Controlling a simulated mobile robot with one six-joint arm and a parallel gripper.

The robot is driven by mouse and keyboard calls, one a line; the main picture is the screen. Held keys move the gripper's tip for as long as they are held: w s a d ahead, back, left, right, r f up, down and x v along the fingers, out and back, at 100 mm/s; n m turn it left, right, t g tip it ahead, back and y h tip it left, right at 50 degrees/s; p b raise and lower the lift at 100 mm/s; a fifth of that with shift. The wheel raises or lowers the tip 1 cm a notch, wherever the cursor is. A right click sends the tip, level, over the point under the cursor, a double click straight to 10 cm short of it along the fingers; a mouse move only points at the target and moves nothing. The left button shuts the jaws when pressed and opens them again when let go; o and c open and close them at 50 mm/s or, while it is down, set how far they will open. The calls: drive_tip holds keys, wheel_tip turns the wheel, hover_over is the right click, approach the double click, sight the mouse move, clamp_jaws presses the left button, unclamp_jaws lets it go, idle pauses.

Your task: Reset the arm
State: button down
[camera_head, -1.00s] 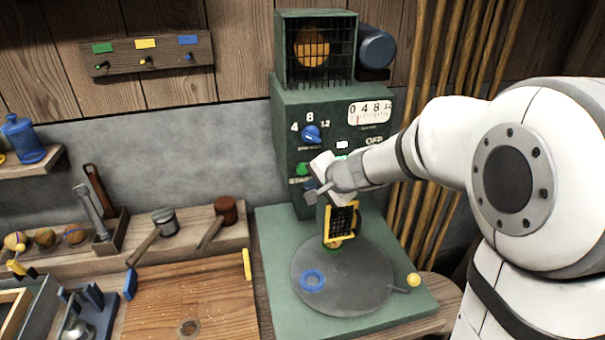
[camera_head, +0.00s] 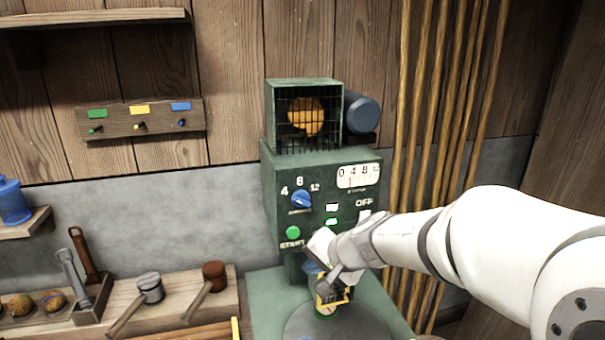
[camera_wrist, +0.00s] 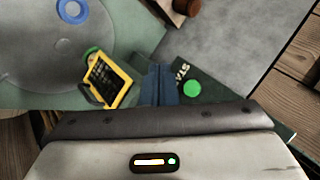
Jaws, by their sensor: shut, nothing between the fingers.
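My gripper (camera_head: 312,268) is shut and empty in front of the lower part of the green machine (camera_head: 272,190). In the wrist view its dark blue fingers (camera_wrist: 160,85) are together, between the yellow-framed black grid (camera_wrist: 108,80) and the green START button (camera_wrist: 192,89). They look apart from both, though the gap in depth is unclear. In the head view the START button (camera_head: 293,232) is just up and left of my gripper. The yellow-framed grid (camera_head: 333,296) is partly hidden below my gripper.
A grey round plate (camera_head: 300,325) lies under the grid, and a blue ring (camera_wrist: 72,10) lies on it. Two mallets (camera_head: 150,288) (camera_head: 214,275) rest on a wooden ledge at left. Upright wooden poles (camera_head: 425,130) stand behind my arm. The grey wall at left is clear.

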drive_tip(key=s+d+n+g+h, duration=0.1)
drive_tip(key=s+d+n+h, duration=0.1)
drive_tip(key=s+d, duration=0.5)
drive_tip(key=s+d+f+n+g+h, duration=0.1)
drive_tip(key=s+d, duration=0.5)
drive_tip(key=s, duration=0.6)
drive_tip(key=n+g+h, duration=0.1)
drive_tip(key=n+h, duration=0.1)
drive_tip(key=h, duration=0.1)
drive_tip(key=shift+d+f, duration=0.2)
drive_tip(key=shift+d, duration=0.2)
idle(0.6)
